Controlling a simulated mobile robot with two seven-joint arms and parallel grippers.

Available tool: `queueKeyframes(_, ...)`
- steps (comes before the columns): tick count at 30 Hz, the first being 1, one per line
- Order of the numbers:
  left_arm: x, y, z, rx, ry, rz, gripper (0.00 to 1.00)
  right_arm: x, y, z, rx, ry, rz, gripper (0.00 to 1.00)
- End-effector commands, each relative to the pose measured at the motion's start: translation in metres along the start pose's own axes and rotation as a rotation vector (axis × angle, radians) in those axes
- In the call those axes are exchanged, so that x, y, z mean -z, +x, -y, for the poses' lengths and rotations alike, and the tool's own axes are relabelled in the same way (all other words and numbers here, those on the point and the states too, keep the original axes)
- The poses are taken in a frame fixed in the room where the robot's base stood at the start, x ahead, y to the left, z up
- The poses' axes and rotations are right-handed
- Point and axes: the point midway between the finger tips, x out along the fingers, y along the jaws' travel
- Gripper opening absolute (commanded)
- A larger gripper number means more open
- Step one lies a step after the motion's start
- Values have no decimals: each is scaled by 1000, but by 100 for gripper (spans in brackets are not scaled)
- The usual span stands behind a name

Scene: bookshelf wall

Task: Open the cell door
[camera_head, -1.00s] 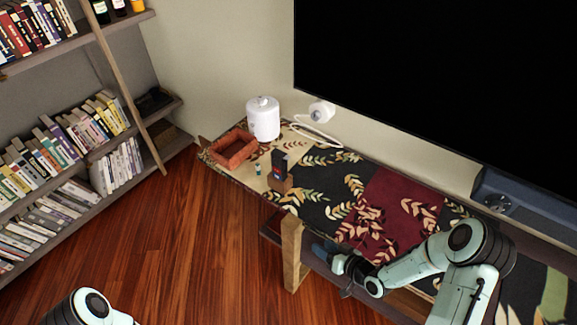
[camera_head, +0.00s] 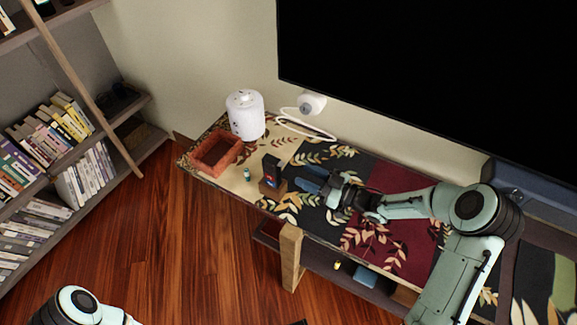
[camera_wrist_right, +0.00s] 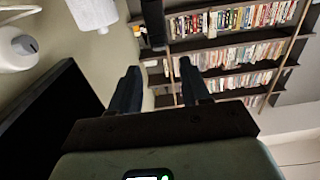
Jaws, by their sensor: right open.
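A small dark upright device (camera_head: 271,170) with a blue and red patch stands on a wooden block base (camera_head: 272,189) on the patterned table runner. I cannot make out a separate cell door on it. A small teal-and-white cylinder (camera_head: 247,174) stands left of it. My right gripper (camera_head: 303,180) is just right of the device, pointing at it, apart and empty. In the right wrist view, its two dark fingers (camera_wrist_right: 160,88) are spread, with the dark device (camera_wrist_right: 153,22) beyond them. Only a part of my left arm shows at the lower left.
A reddish open box (camera_head: 236,152) and a white lidded canister (camera_head: 245,116) stand further left. A white round device (camera_head: 312,103) with a cable is by the wall. A large black screen (camera_head: 440,90) hangs behind. Bookshelves (camera_head: 60,140) stand at the left.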

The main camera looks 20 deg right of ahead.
Motion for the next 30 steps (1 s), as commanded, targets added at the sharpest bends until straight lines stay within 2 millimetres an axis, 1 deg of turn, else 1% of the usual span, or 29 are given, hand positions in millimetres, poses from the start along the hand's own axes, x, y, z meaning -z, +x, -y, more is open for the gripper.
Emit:
queueKeyframes(1, 0, -1, 0, 0, 0, -1, 43, 0, 12, 1, 3, 3, -3, 47)
queueKeyframes(3, 0, -1, -1, 0, 0, -1, 43, 0, 26, 1, 2, 3, -3, 47)
queueKeyframes(6, 0, -2, -1, 0, 1, -1, 43, 1, 43, 1, 2, 2, -3, 47)
queueKeyframes(9, 1, -3, -1, -1, 1, -2, 43, 0, 55, 0, 0, 2, -2, 47)
queueKeyframes(12, 1, -3, -1, -1, 1, -2, 43, 0, 62, 0, 0, 2, 0, 47)
queueKeyframes(15, 1, -3, -2, -1, 1, -2, 43, 0, 66, 0, -1, 2, 0, 47)
queueKeyframes(22, 1, -3, -1, -1, 1, -2, 43, 0, 66, 0, -1, 1, 1, 47)
queueKeyframes(23, 1, -3, -1, -1, 1, -2, 43, 0, 66, 0, -1, 1, 1, 44)
queueKeyframes(24, 1, -3, -1, -1, 1, -2, 43, 0, 66, 0, -1, 1, 1, 31)
queueKeyframes(27, 1, -3, -1, -1, 1, -2, 43, 0, 66, 0, -1, 1, 1, 0)
queueKeyframes(30, 1, -3, -1, -1, 1, -2, 43, 0, 66, 0, -1, 1, 1, 0)
